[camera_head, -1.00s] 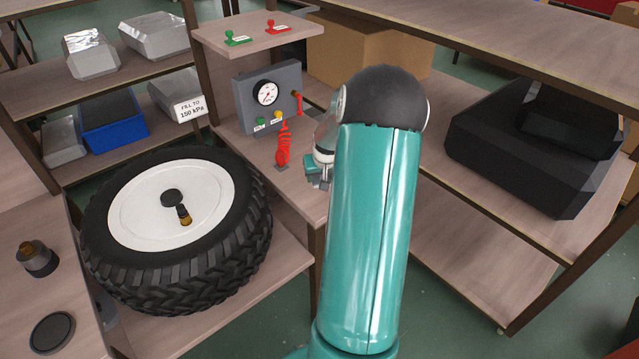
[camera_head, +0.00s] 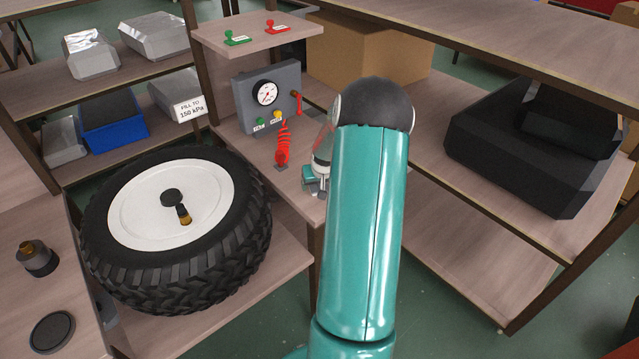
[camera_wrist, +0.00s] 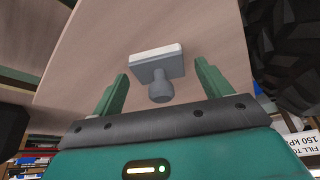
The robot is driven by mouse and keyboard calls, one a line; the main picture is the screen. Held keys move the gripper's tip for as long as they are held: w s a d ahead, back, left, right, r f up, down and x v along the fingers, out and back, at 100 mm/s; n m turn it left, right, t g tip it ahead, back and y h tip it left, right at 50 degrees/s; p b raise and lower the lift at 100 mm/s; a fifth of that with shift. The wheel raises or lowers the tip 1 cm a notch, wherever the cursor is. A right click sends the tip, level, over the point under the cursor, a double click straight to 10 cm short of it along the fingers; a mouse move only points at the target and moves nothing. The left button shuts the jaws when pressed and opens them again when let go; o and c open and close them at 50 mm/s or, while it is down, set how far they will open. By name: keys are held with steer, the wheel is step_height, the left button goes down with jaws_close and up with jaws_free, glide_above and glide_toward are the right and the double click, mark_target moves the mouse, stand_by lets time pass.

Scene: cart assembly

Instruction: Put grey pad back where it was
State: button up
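The grey pad (camera_wrist: 152,66) is in the wrist view: a flat grey block with a pale edge and a rounded knob. It appears to rest on the wooden surface. My gripper (camera_wrist: 160,72) is open, with one green finger on each side of the pad and its knob and visible gaps between. In the head view my gripper (camera_head: 314,180) is over the wooden bench beside the red coil, partly hidden by my arm. I cannot clearly make out the pad in the head view.
A grey gauge box (camera_head: 268,95) and red coiled hose (camera_head: 282,150) stand close to my gripper. Green (camera_head: 236,38) and red (camera_head: 277,27) knobbed pieces sit on the shelf above. A large tire (camera_head: 190,275) lies to the left. A black bin (camera_head: 510,165) is at right.

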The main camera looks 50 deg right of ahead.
steer(key=shift+r, duration=0.1)
steer(key=shift+r, duration=0.25)
steer(key=v, duration=1.2)
steer(key=w+a+r+n, duration=0.2)
steer(key=a+r, duration=0.4)
steer(key=a, duration=0.6)
steer(key=w+a+r+n, duration=0.1)
steer(key=a+r+n, duration=0.1)
steer(key=a+r, duration=0.8)
steer(key=s+a+n+y, duration=0.1)
steer(key=s+a, duration=0.3)
steer(key=a, duration=0.3)
steer(key=s+a+r+n+t+y, duration=0.1)
steer(key=s+a, duration=0.3)
steer(key=a, duration=0.4)
steer(key=s+a+n+t+y, duration=0.1)
steer(key=s+a+n, duration=0.1)
steer(key=s+a, duration=0.3)
steer(key=a, duration=0.3)
steer(key=shift+a+r, duration=0.2)
steer(key=shift+r, duration=0.05)
